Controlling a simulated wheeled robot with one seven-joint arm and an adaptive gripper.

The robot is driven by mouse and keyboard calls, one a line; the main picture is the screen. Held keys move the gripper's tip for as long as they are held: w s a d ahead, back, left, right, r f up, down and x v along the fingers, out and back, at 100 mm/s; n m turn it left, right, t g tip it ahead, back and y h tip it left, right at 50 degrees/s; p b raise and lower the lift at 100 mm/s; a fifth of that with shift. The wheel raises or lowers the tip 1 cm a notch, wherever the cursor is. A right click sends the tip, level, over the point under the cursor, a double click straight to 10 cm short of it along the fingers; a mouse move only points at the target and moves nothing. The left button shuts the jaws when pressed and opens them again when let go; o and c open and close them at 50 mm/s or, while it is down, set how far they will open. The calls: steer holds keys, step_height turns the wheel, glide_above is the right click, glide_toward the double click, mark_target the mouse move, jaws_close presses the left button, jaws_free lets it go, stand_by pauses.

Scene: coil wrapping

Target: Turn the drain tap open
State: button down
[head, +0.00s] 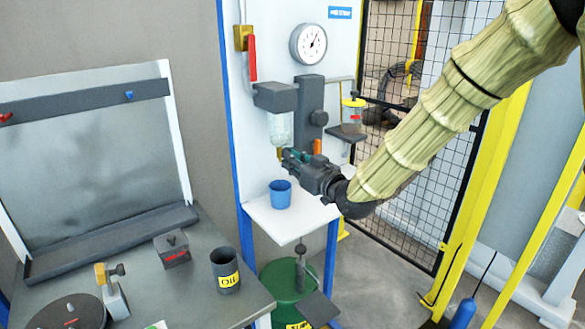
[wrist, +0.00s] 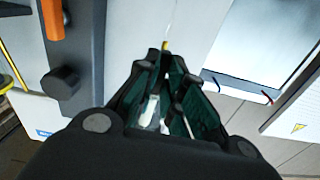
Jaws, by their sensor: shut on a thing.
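A filter unit with a clear bowl (head: 279,128) hangs on the white panel. The drain tap (head: 280,153), a small brass-coloured piece, shows below the bowl, mostly hidden by my fingers. My gripper (head: 287,158) has its green-padded fingertips at the tap, shut on it. In the wrist view my gripper (wrist: 172,65) reaches toward the panel, with a thin yellow piece just beyond the fingertips. A pale piece shows between the fingers. The tap handle's angle cannot be made out.
A blue cup (head: 280,194) stands on the white shelf (head: 290,220) below the tap. A pressure gauge (head: 308,44) and a red-handled valve (head: 251,58) are above. An orange piece (head: 318,147) is close right of the gripper. A grey bench (head: 190,285) is at left.

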steer(key=shift+f+n, duration=0.1)
steer(key=shift+n, duration=0.2)
steer(key=c, duration=1.5)
jaws_free()
steer(key=v, duration=1.2)
